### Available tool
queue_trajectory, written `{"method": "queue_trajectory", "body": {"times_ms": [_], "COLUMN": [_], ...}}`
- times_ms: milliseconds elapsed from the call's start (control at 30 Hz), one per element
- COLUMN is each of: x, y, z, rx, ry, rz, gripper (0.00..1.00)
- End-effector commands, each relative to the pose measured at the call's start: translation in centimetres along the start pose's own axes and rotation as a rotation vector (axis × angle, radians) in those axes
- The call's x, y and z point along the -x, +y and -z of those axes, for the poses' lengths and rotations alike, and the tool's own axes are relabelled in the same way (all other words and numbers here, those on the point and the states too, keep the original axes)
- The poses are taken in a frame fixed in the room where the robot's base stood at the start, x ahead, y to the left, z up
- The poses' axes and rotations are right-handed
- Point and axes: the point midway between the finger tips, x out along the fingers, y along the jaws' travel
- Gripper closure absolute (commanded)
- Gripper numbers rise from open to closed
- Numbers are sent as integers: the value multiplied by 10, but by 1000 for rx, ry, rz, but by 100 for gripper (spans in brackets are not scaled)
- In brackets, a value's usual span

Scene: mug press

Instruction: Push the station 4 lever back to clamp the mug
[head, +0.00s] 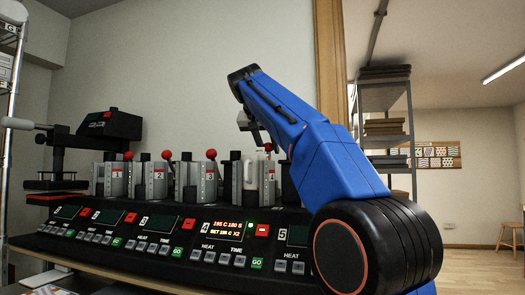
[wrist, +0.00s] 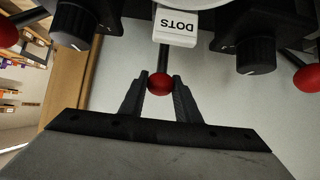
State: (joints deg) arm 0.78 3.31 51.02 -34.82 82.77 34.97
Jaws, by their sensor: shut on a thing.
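The station 4 lever has a red ball knob (head: 268,147) on a dark rod, and its knob (wrist: 160,84) is central in the wrist view. My gripper (wrist: 160,82) is shut on this knob, one finger at each side. In the head view my gripper (head: 262,140) is at the top of station 4, partly hidden by my blue arm. A pale shape that looks like the mug (head: 266,172) stands in the station 4 press. A white tag (wrist: 176,27) reading DOTS upside down hangs beside the lever rod. The clamp's contact with the mug cannot be made out.
The control panel (head: 150,240) runs along the front, with the station 4 display (head: 227,228) lit. Neighbouring levers with red knobs (head: 211,155) stand to the left. A black heat press (head: 105,128) is at the far left. My arm hides much of station 5.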

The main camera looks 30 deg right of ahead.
Motion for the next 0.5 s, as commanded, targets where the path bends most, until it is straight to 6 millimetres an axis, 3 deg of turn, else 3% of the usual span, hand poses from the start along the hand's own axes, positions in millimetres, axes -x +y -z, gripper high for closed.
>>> {"method": "queue_trajectory", "body": {"times_ms": [500], "x": [-8], "y": [0], "z": [6], "rx": [-1], "ry": [1], "rz": [0], "gripper": [81]}}
